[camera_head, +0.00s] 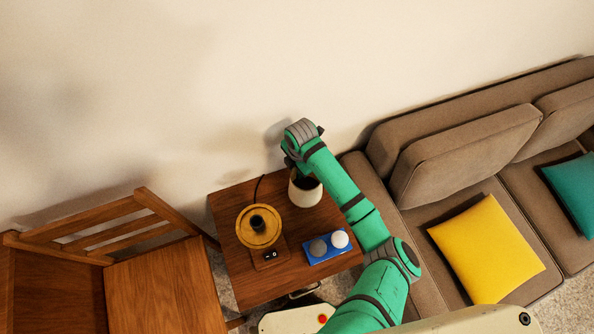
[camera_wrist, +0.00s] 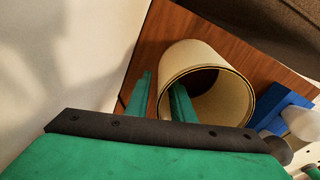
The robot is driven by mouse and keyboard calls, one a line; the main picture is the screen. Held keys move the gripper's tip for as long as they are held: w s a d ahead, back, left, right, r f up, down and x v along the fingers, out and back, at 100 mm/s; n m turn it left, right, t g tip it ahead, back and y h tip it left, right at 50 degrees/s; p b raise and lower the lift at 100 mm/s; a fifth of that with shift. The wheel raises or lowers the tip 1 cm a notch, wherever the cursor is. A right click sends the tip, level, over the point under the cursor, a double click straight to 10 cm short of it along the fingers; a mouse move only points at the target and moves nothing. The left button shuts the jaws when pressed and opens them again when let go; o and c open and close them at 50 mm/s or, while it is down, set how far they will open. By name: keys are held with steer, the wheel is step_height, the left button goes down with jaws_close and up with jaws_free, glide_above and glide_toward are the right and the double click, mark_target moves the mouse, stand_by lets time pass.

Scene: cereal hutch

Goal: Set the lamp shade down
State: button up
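The lamp shade (camera_head: 305,195) is a cream, open-ended cylinder at the back right of the small wooden table (camera_head: 226,206). It appears to stand upright on the tabletop. In the wrist view the shade (camera_wrist: 234,92) opens toward the camera. My gripper (camera_wrist: 164,90) straddles its near-left wall, one green finger outside and one inside the opening. The fingers look spread, with gaps beside the wall. In the head view my wrist hides the shade's top. The lamp base (camera_head: 270,255) stands left of the shade, with a yellow disc (camera_head: 244,232) and dark socket above it.
A blue tray (camera_head: 313,257) holding a grey bulb (camera_head: 318,247) and a white bulb (camera_head: 340,239) lies in front of the shade. A wooden chair (camera_head: 160,285) is left, a brown sofa (camera_head: 465,155) right. The wall is close behind. A dark cord runs behind the lamp.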

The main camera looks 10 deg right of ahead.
step_height(320, 180, up, 11)
steer(key=shift+s+d, duration=0.2)
steer(key=shift+s, duration=0.2)
stand_by(0.5)
